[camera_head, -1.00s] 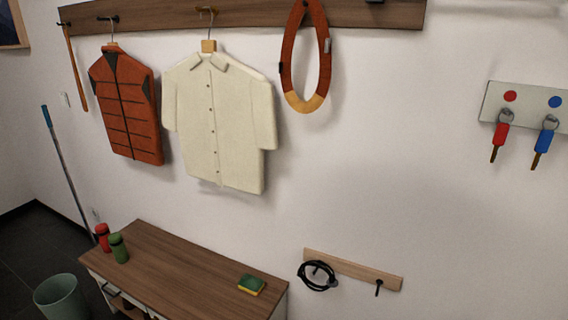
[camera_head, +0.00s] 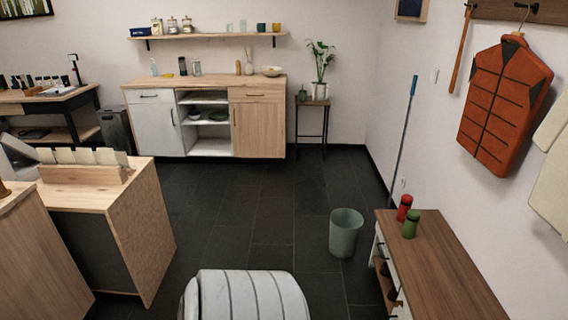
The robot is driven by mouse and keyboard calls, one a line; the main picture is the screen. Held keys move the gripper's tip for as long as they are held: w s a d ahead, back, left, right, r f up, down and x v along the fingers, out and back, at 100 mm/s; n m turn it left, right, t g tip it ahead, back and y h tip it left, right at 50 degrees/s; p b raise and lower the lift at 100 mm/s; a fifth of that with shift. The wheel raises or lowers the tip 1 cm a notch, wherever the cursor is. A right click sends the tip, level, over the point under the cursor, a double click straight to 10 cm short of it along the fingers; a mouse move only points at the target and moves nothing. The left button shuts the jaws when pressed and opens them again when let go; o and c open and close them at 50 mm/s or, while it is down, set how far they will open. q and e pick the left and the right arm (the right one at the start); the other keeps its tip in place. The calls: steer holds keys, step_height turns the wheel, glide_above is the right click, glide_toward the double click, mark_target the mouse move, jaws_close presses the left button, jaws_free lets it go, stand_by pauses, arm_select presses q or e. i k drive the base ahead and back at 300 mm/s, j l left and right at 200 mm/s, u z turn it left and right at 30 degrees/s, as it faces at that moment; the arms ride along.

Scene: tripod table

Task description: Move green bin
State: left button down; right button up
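The green bin (camera_head: 345,234) is a grey-green, open-topped round bucket. It stands upright on the dark tiled floor, just left of the low wooden bench. Its inside looks empty from here, but the bottom is hidden. Neither of my grippers shows in the head view. A white ribbed rounded shape at the bottom middle of the view seems to be part of my own body.
The bench (camera_head: 441,262) carries a red bottle (camera_head: 404,208) and a green bottle (camera_head: 411,224). A wooden counter block (camera_head: 150,225) stands at left. A cabinet (camera_head: 258,128) and a plant stand (camera_head: 312,125) line the back wall. The floor (camera_head: 240,215) between is open.

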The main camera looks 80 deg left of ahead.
mark_target(346, 224)
steer(key=u, duration=1.95)
steer(key=i+j+z, duration=0.2)
steer(key=i+j, duration=0.55)
steer(key=j, duration=0.1)
